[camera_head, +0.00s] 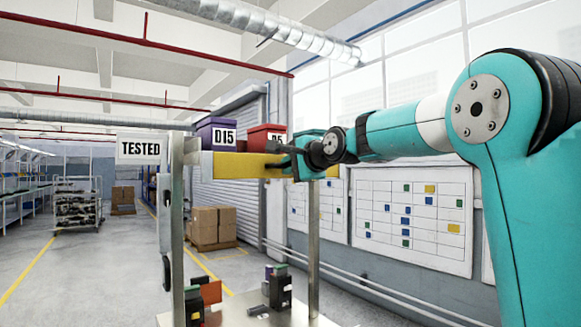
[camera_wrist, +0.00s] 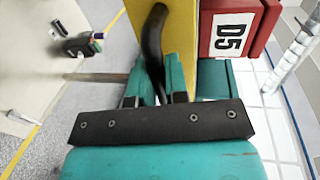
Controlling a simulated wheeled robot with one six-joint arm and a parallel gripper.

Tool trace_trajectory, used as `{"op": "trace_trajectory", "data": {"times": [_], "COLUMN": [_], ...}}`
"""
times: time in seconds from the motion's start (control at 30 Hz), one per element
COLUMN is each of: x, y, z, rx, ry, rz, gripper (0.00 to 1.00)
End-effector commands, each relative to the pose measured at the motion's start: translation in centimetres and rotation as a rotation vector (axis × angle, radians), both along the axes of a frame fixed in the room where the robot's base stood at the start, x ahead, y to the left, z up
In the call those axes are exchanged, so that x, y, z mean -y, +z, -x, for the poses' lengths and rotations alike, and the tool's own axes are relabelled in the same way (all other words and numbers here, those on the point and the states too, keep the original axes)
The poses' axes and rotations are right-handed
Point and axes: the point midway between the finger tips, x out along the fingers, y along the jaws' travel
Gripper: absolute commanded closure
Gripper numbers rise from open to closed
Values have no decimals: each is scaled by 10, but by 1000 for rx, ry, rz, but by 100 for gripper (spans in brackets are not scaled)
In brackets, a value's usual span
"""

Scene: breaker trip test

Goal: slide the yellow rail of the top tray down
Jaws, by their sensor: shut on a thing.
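The yellow rail (camera_head: 236,166) runs along the front of the top tray in the head view. It also shows in the wrist view (camera_wrist: 180,30), running away from my gripper. A curved black handle (camera_wrist: 153,45) stands at the rail. My gripper (camera_head: 288,164) is at the rail's right part, and in the wrist view (camera_wrist: 158,92) its teal fingers sit on both sides of the handle's near end, shut on it. The exact contact is partly hidden. The top tray carries a purple bin (camera_head: 216,134) marked D15 and a red bin (camera_head: 265,137).
Metal posts (camera_head: 177,235) hold the tray on both sides. Below, a lower shelf (camera_head: 240,315) carries several small dark devices (camera_head: 280,290). A TESTED sign (camera_head: 138,149) is at the left. Open space lies between the rail and the lower shelf.

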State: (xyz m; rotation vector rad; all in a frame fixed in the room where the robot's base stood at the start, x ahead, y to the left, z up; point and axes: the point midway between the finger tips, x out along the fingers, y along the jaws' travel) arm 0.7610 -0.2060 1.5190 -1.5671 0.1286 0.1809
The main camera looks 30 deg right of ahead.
Motion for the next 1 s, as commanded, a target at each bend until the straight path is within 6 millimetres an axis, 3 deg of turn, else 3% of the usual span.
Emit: {"op": "trace_trajectory", "data": {"times": [0.23, 0.27, 0.37, 0.73, 0.87, 1.0], "x": [0, 0, 0, 0, 2, 3], "y": [-8, -8, -8, -4, -2, 4], "z": [0, 0, -1, 5, 25, 58], "rx": [-21, -22, -22, -13, -10, -10], "ry": [1, 1, 1, 0, -2, -4], "rz": [-3, -3, -4, -1, 1, 1], "gripper": [100, 83, 61, 61, 61, 61]}}
